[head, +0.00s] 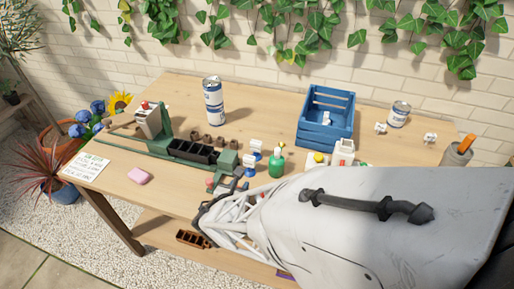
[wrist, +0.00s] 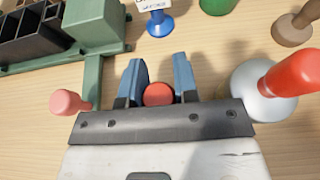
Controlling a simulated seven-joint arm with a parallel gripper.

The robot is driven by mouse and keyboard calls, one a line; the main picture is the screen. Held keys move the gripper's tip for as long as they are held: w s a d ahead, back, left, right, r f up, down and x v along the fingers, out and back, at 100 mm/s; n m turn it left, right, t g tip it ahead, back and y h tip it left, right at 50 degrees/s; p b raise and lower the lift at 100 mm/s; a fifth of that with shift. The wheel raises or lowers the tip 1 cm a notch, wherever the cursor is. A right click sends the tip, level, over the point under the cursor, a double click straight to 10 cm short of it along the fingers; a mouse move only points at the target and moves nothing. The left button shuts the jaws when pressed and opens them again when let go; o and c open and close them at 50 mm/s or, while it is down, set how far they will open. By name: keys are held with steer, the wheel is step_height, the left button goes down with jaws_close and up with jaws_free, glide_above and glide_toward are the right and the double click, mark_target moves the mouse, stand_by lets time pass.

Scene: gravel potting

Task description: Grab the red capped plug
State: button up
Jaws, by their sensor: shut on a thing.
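In the wrist view a round red cap (wrist: 158,94) sits between the two blue-grey fingers of my gripper (wrist: 159,72), close to the palm. The fingers are shut on this red capped plug. Its lower part is hidden by the cap and the gripper. In the head view my own arm covers most of the gripper, and I cannot clearly make out the plug there. A different red-topped thing (wrist: 291,73) with a rounded white body stands right of my gripper in the wrist view. A pink knob (wrist: 68,101) is to the left.
A green stand with a dark compartment tray (head: 192,151) lies left of my gripper. A blue crate (head: 325,132) and cans stand behind. The table's front left is mostly clear beyond a pink block (head: 138,175).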

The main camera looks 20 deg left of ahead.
steer(key=shift+r, duration=0.6)
step_height(320, 180, up, 2)
steer(key=s+d, duration=0.3)
steer(key=s, duration=0.1)
steer(key=s+d+r, duration=0.1)
steer(key=s+d, duration=0.6)
steer(key=s, duration=0.1)
steer(key=shift+d+r, duration=0.3)
